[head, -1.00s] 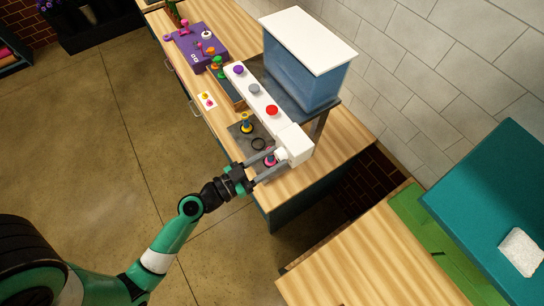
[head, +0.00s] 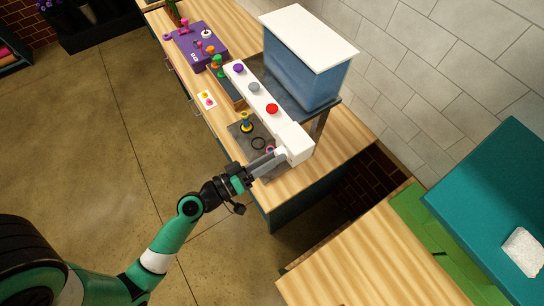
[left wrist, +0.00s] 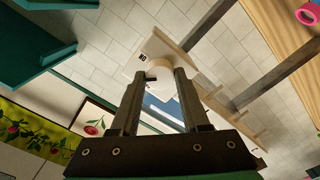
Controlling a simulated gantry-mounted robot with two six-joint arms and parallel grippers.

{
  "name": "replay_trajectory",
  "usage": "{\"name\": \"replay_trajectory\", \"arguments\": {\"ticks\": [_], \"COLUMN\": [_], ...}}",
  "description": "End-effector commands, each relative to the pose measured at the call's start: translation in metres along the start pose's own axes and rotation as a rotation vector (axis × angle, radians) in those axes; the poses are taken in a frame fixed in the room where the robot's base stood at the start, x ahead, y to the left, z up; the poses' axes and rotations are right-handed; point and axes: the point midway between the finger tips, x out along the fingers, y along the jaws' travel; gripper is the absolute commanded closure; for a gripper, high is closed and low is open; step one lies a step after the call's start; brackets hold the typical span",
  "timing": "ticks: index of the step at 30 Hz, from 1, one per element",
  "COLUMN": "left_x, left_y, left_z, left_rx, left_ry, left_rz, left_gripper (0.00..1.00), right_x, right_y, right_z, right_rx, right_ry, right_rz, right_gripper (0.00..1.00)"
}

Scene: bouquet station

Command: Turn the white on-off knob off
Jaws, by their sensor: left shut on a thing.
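The white knob (left wrist: 160,69) sits on the end face of a white box-shaped housing (head: 294,143). My left gripper (left wrist: 160,80) has one finger on each side of the knob and is shut on it. In the head view my left gripper (head: 277,157) reaches the housing's end face with its fingers nearly in line, one behind the other, and they cover most of the knob. In the left wrist view dark lettering like "ON", upside down, shows beside the knob, next to a small dark mark. My right gripper is not in view.
A purple, a grey and a red button (head: 272,109) run along the housing's top. A blue tank (head: 305,72) with a white lid stands behind. A yellow-and-blue piece (head: 246,122) and a dark ring (head: 259,143) lie close beside my fingers on a grey mat.

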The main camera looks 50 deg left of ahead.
Motion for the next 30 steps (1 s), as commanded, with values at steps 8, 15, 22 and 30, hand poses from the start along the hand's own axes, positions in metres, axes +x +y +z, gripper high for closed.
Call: {"name": "replay_trajectory", "arguments": {"ticks": [8, 15, 22, 30], "left_x": [0.0000, 0.0000, 0.0000, 0.0000], "left_y": [0.0003, 0.0003, 0.0001, -0.0003], "left_z": [-0.0006, -0.0007, -0.0006, -0.0001], "left_rx": [-0.262, -0.483, -0.653, -0.768], "left_ry": [0.000, 0.001, 0.001, 0.001], "left_rz": [-0.001, -0.001, -0.001, -0.001], "left_gripper": [1.00, 1.00, 1.00, 1.00], "right_x": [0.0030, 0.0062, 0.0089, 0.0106], "right_y": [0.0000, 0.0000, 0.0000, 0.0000], "right_z": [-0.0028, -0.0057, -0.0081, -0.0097], "right_rx": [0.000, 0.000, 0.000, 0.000], "right_ry": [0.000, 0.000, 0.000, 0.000], "right_rz": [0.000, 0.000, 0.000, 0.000], "right_gripper": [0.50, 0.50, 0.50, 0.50]}}
